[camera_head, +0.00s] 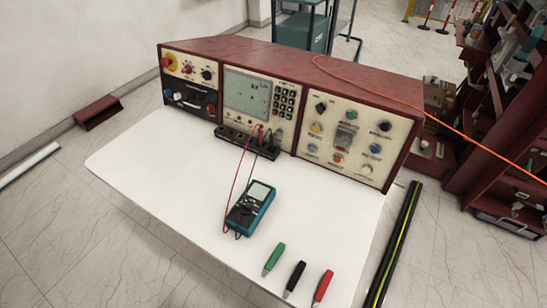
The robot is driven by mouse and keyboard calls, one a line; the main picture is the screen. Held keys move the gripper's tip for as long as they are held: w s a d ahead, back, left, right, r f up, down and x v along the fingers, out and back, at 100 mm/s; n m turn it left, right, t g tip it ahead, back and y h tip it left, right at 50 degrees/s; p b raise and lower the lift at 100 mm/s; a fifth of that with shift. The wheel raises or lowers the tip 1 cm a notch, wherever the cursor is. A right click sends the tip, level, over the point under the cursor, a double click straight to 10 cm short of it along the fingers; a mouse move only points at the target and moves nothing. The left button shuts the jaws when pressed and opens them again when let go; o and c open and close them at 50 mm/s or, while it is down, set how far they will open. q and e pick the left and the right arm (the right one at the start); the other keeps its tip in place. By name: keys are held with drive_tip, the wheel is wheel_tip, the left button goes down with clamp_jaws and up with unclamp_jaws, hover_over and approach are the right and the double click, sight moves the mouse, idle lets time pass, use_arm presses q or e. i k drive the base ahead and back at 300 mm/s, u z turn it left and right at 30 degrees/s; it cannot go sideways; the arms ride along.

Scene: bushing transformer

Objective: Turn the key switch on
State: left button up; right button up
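The control console (238,58) is a long dark red cabinet along the back of the white table (150,185). Its left panel (190,83) has a red button on a yellow ring (169,63) and several knobs. The middle panel has a screen (246,95) and a keypad (285,100). The right panel (347,138) has several black, yellow, blue and pale knobs and a small window. I cannot tell which of these small controls is the key switch or how it is set. Neither of my grippers is in view.
A teal multimeter (250,208) lies on the table, with red and black leads running to a black block (245,140). The table's left side is clear. An orange cable (400,97) crosses the console's top right.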

sight(321, 107)
drive_tip(key=z, duration=1.65)
drive_tip(key=k, duration=0.6)
